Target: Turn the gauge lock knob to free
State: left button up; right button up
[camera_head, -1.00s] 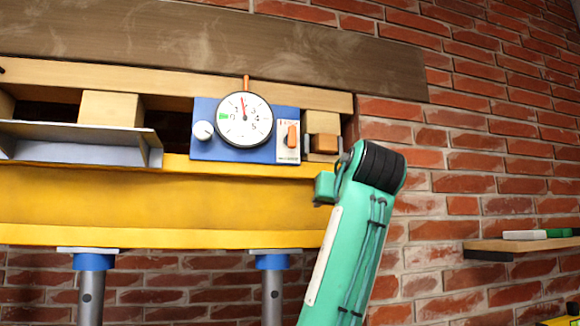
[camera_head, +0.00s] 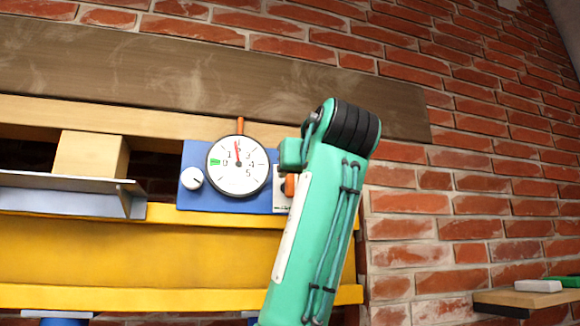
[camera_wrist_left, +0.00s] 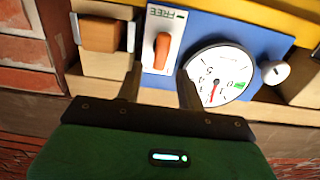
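The gauge lock knob is an orange upright handle (camera_head: 290,185) on a white plate, mostly hidden behind my teal arm in the head view. In the left wrist view, which is upside down, the knob (camera_wrist_left: 163,48) shows fully, with FREE printed on its plate. Its handle lies roughly along the plate's length. The round white gauge (camera_head: 238,166) sits beside it on a blue panel (camera_head: 216,197). My left gripper (camera_wrist_left: 160,85) is open, with its two fingers apart in front of the knob and nothing visibly between the tips. My right gripper is out of view.
A white round knob (camera_head: 191,178) is at the panel's left. A yellow beam (camera_head: 150,255) runs below, with a grey metal tray (camera_head: 60,190) and wooden block (camera_head: 90,154) at left. A dark plank (camera_head: 200,70) is above. A small shelf (camera_head: 525,298) is at right.

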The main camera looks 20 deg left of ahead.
aim_at(291, 178)
pick_arm(q)
jog(key=p+x, duration=0.2)
jog(key=x, duration=0.3)
jog(key=shift+w+a, duration=0.1)
jog(key=shift+w, duration=0.1)
jog(key=shift+w+a+f, duration=0.1)
jog(key=shift+a, duration=0.05)
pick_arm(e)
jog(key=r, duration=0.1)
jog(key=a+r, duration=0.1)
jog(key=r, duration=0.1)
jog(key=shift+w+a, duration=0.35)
pick_arm(q)
jog(key=shift+c, duration=0.2)
grip_shut()
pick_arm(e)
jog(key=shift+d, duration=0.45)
